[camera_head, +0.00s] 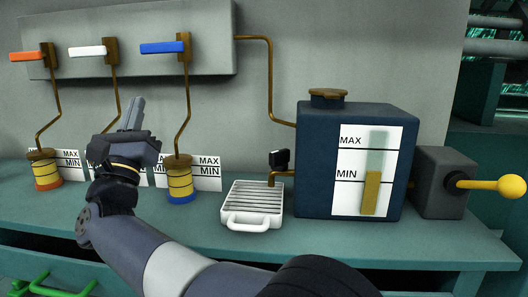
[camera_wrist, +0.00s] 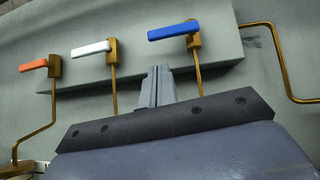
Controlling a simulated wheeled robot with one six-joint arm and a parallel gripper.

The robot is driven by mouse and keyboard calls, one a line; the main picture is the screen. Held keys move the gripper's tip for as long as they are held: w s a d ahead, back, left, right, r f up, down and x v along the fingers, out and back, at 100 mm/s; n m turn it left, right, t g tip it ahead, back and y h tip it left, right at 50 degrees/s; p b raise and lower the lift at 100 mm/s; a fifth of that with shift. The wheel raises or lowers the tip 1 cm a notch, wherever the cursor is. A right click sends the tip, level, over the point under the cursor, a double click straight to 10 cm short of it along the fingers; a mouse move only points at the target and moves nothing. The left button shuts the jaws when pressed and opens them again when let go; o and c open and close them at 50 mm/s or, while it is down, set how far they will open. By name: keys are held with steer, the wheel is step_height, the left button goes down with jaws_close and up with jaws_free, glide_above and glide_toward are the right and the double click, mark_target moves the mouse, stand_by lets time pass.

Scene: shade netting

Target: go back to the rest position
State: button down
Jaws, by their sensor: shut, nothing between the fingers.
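My gripper (camera_head: 133,115) is raised at the left in the head view, in front of the bench and the white and blue valve pipes. Its two fingers are together and hold nothing; they also show in the wrist view (camera_wrist: 158,80). An orange lever (camera_head: 28,57), a white lever (camera_head: 88,51) and a blue lever (camera_head: 162,48) sit on brass valves on the grey wall panel. All three levers point left. In the wrist view the blue lever (camera_wrist: 173,31) is above the fingertips, apart from them. My arm hides most of the middle cup.
A yellow cup with a blue base (camera_head: 180,182) and one with an orange base (camera_head: 44,172) stand before MAX/MIN cards. A white drip tray (camera_head: 254,203) lies right of my arm. A dark blue tank (camera_head: 314,160) and a yellow-knobbed handle (camera_head: 510,187) stand at the right.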

steer(key=p+x, duration=0.2)
steer(key=x, duration=0.8)
steer(key=shift+w+r, duration=0.15)
steer(key=shift+w, duration=0.05)
steer(key=d+f+n+g+y+p, duration=0.1)
steer(key=d+n+g+y+p, duration=0.2)
steer(key=n+y+p, duration=0.3)
steer(key=d+f+n+g+y+p, duration=0.1)
steer(key=d+n+g+y+p, duration=0.2)
steer(key=n+p, duration=1)
steer(key=g+y+p, duration=0.3)
steer(key=p, duration=0.1)
steer(key=shift+s+d+f+y+p, duration=0.25)
steer(key=shift+d+f+y+p, duration=0.1)
steer(key=shift+d+y, duration=0.05)
stand_by(1.5)
steer(key=shift+n+g+p, duration=0.3)
steer(key=shift+p, duration=0.15)
steer(key=shift+d+f+n+g+p, duration=0.2)
steer(key=shift+d+n+g+p, duration=0.15)
steer(key=shift+p, duration=0.65)
